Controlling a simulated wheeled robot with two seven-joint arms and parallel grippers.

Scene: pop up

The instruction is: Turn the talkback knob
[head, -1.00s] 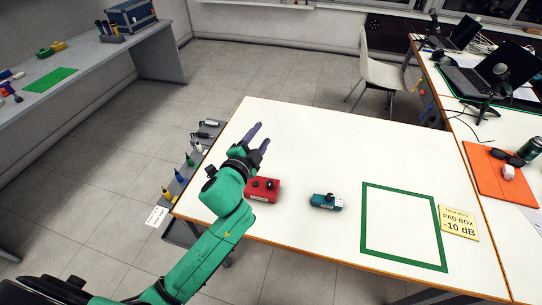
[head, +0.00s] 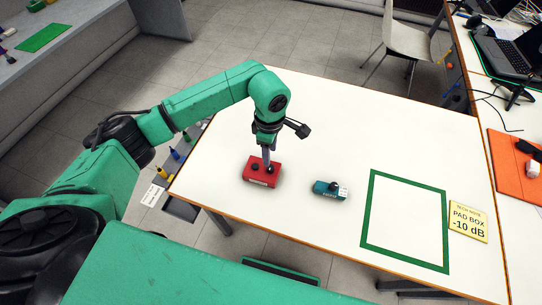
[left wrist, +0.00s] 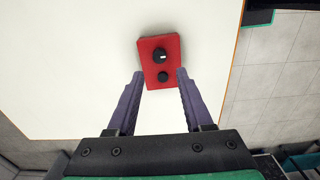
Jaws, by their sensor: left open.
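A red box (head: 261,173) with two black knobs sits on the white table. In the left wrist view the red box (left wrist: 171,45) lies ahead of the fingers. Its larger knob (left wrist: 159,55) has a white mark; the smaller knob (left wrist: 163,76) is nearer the fingertips. My left gripper (head: 267,163) points down over the red box. In the left wrist view my left gripper (left wrist: 160,75) is open, with its two purple fingers on either side of the box's near end and nothing between them held. Whether the fingertips touch the box cannot be told. My right gripper is not in view.
A teal box (head: 328,190) with a black knob sits to the right of the red box. A green square outline (head: 404,174) and a yellow "PAD BOX -10 dB" card (head: 468,221) lie farther right. The table's far middle is clear.

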